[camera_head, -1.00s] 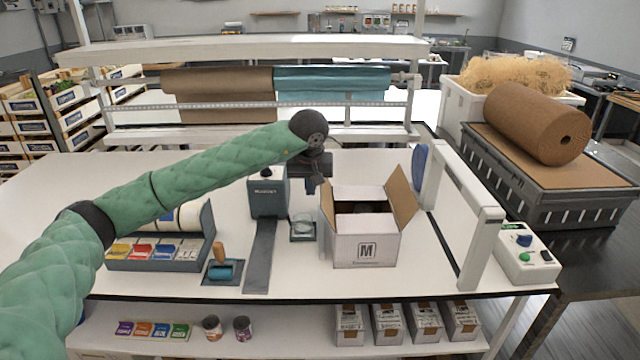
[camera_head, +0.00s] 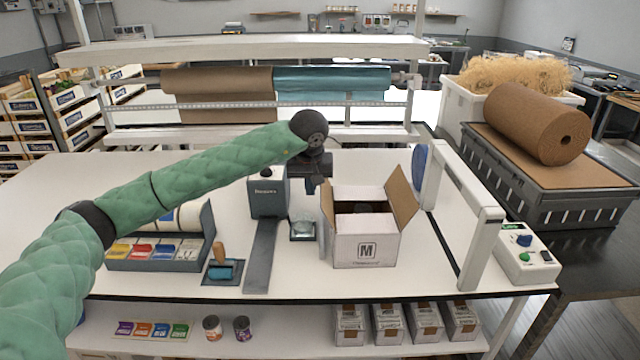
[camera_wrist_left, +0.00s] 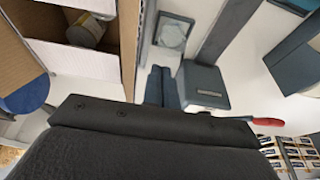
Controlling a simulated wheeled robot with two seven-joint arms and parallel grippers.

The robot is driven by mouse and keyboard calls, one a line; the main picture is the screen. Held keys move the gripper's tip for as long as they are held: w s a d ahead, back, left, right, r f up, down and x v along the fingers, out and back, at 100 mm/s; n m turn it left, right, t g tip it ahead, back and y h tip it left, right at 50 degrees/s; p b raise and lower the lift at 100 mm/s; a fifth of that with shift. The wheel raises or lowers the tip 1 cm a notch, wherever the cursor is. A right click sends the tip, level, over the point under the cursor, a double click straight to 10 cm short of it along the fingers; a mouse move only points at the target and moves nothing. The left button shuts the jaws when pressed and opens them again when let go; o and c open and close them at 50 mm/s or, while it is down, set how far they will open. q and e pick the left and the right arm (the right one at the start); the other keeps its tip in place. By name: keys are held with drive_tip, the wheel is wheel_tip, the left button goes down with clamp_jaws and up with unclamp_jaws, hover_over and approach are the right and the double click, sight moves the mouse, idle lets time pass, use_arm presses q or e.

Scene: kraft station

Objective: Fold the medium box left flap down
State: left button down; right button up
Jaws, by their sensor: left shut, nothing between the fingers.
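The medium box (camera_head: 366,250), white with an M on its front, stands on the table right of centre. Its right flap (camera_head: 402,196) leans outward and open. Its left flap (camera_head: 326,215) stands roughly upright along the left side; in the left wrist view the box's brown inner wall (camera_wrist_left: 128,40) shows. A jar or can (camera_wrist_left: 86,30) lies inside. My left gripper (camera_head: 320,183) is shut and empty, pointing down just left of the box, close to the left flap; its fingertips also show in the left wrist view (camera_wrist_left: 161,75). Contact cannot be told. My right gripper is not in view.
Left of the box are a small glass dish on a scale (camera_head: 302,230), a grey dispenser (camera_head: 268,195) and a rack of coloured packets (camera_head: 155,252). A white frame (camera_head: 482,250) stands to the right. The far left tabletop is clear.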

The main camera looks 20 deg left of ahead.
use_arm(q)
drive_tip(key=shift+d, duration=0.1)
drive_tip(key=w+d+b, duration=0.1)
drive_tip(key=d+b, duration=0.1)
drive_tip(key=d, duration=0.4)
drive_tip(key=shift+w+r, duration=0.15)
drive_tip(key=shift+w, duration=0.25)
drive_tip(key=shift+b, duration=0.3)
drive_tip(key=shift+w+d+f+b, duration=0.2)
drive_tip(key=shift+d+b, duration=0.15)
drive_tip(key=shift+d, duration=0.25)
drive_tip(key=shift+w+d+f+b, duration=0.15)
drive_tip(key=shift+d+f+b, duration=0.15)
drive_tip(key=shift+d, duration=0.25)
drive_tip(key=shift+w+d+f+b, duration=0.15)
drive_tip(key=shift+d+b, duration=0.2)
drive_tip(key=shift+d, duration=0.25)
